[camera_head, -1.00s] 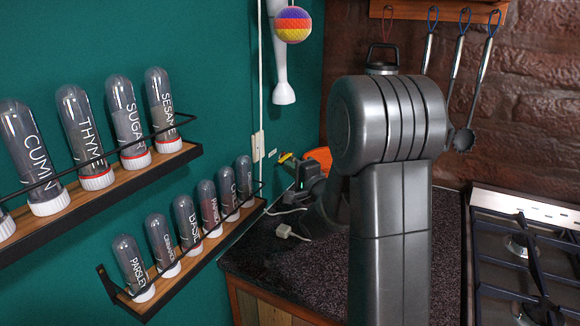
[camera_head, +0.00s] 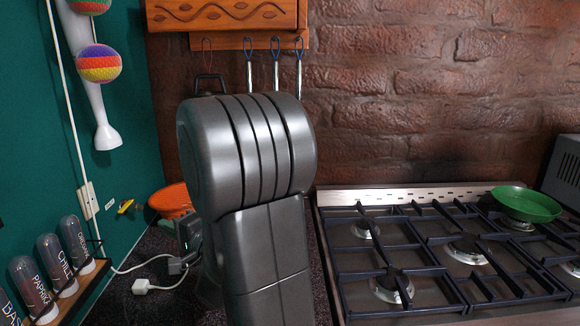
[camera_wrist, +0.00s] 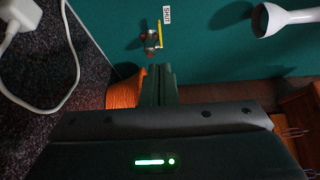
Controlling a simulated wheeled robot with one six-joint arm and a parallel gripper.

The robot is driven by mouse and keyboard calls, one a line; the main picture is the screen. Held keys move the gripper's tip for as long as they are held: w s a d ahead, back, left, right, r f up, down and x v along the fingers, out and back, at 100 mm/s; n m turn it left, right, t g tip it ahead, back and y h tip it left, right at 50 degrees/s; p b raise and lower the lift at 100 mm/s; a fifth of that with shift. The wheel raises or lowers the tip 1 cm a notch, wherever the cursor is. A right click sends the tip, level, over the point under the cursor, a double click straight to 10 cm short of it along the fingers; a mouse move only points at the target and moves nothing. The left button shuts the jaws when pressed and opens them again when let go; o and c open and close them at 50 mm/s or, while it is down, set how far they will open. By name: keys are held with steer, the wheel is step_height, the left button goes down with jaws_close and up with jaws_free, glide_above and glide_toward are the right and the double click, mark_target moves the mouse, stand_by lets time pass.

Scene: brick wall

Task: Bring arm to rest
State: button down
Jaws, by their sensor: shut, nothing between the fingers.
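My arm stands in the middle of the head view, its grey links hiding part of the counter. My gripper (camera_head: 188,230) shows only in part at the arm's left edge, in front of an orange bowl (camera_head: 172,199). In the wrist view the gripper's fingers (camera_wrist: 160,84) are together with nothing between them. They point toward the green wall, and the orange bowl (camera_wrist: 125,93) lies just left of them.
A white plug and cable (camera_head: 150,284) lie on the dark counter at the left. Spice jars (camera_head: 60,265) stand on a wall shelf. A gas stove (camera_head: 440,255) with a green pan (camera_head: 526,203) is at right. Utensils (camera_head: 275,68) hang behind the arm.

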mark_target(125, 210)
steer(key=x, duration=0.4)
steer(key=p+x, duration=0.1)
steer(key=x, duration=0.8)
steer(key=shift+s+a, duration=0.15)
steer(key=shift+s, duration=0.15)
